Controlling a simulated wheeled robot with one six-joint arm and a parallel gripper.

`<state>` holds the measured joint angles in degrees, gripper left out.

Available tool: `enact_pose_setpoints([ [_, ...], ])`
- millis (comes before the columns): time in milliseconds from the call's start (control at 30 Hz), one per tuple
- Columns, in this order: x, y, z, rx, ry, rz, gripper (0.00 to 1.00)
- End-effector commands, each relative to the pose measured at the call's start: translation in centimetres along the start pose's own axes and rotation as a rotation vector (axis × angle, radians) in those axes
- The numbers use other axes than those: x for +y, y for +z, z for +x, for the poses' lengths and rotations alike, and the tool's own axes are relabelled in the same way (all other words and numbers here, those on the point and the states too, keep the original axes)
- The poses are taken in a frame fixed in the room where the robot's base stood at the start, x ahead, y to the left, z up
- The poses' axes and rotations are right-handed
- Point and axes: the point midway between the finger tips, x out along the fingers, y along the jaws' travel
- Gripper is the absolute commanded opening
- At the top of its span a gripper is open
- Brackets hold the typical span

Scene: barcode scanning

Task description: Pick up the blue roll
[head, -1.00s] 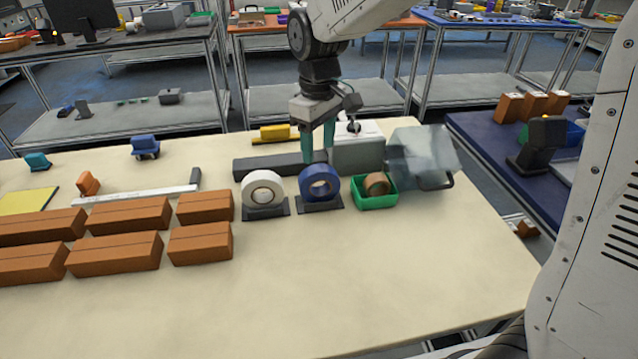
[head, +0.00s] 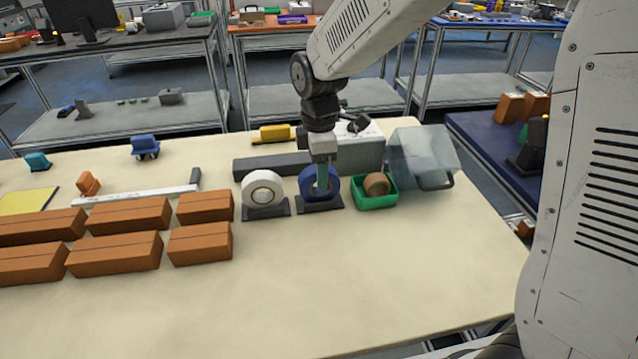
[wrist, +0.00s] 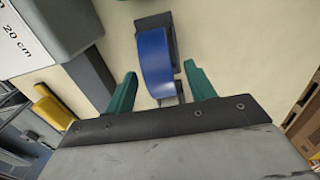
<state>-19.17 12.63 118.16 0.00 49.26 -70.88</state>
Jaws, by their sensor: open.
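The blue roll (head: 306,184) stands upright on a dark holder (head: 333,207) on the cream table, in the middle of the head view. My gripper (head: 323,185) points down at the roll and covers part of it. In the wrist view the blue roll (wrist: 156,65) lies ahead of and between the two green fingers of my gripper (wrist: 160,85). The fingers are open, one on each side of the roll's near end, with gaps visible. I cannot tell the exact height of the fingers against the roll.
A white roll (head: 263,190) on its own holder stands close to the left. A green bin (head: 374,200) with a brown roll (head: 377,184) stands close to the right. Behind are a grey box (head: 358,157) and a dark bar (head: 262,164). The table front is clear.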

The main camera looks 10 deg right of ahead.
Motion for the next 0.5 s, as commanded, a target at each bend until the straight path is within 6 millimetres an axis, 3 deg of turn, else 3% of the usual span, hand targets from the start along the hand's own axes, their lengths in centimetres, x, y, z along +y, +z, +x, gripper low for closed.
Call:
enact_pose_setpoints([
  [100,0.01,-0.01,1.00,0.000,0.000,0.000,0.55],
  [333,0.02,-0.02,1.15,0.000,0.001,0.001,0.55],
  [367,0.02,-0.01,1.14,0.000,0.001,0.001,0.49],
  [500,0.02,-0.01,1.13,0.000,0.001,0.001,0.10],
])
